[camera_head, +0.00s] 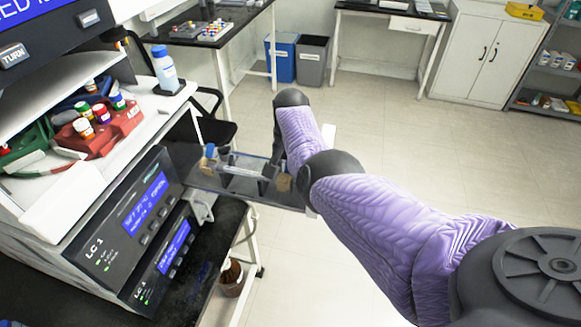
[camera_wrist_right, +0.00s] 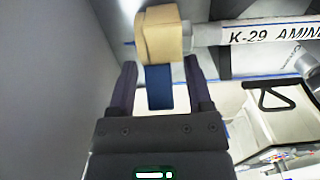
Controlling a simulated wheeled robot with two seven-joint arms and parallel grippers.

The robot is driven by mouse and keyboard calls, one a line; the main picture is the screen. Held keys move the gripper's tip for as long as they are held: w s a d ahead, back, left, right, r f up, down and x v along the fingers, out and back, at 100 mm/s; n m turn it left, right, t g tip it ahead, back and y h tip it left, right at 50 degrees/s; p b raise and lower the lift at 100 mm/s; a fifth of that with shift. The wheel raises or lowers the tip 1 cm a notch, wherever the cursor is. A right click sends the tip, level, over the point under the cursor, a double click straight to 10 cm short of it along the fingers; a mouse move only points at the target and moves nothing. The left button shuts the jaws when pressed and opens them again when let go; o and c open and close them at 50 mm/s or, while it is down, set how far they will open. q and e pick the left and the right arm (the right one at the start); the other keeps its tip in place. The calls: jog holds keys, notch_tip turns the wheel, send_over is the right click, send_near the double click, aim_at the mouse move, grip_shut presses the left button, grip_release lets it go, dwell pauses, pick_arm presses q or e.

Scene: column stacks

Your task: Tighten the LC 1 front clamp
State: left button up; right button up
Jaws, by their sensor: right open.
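The LC 1 instrument (camera_head: 125,225) stands at left, its blue displays lit. To its right, a pale column lies between two tan clamp blocks on a clear-edged shelf: a far block (camera_head: 208,163) with a blue tab and a near block (camera_head: 284,182) by my right wrist. A blue tab (camera_wrist_right: 159,88) hangs from this block. My right gripper (camera_wrist_right: 159,66) is open, its fingers on both sides of the tab; contact is unclear. My left gripper is not visible.
A brown bottle (camera_head: 232,278) stands low beneath. Bins (camera_head: 312,60) and cabinets (camera_head: 487,55) are at the back. The floor at right is open.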

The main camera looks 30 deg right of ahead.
notch_tip(320, 180, up, 10)
jog(key=p, duration=0.3)
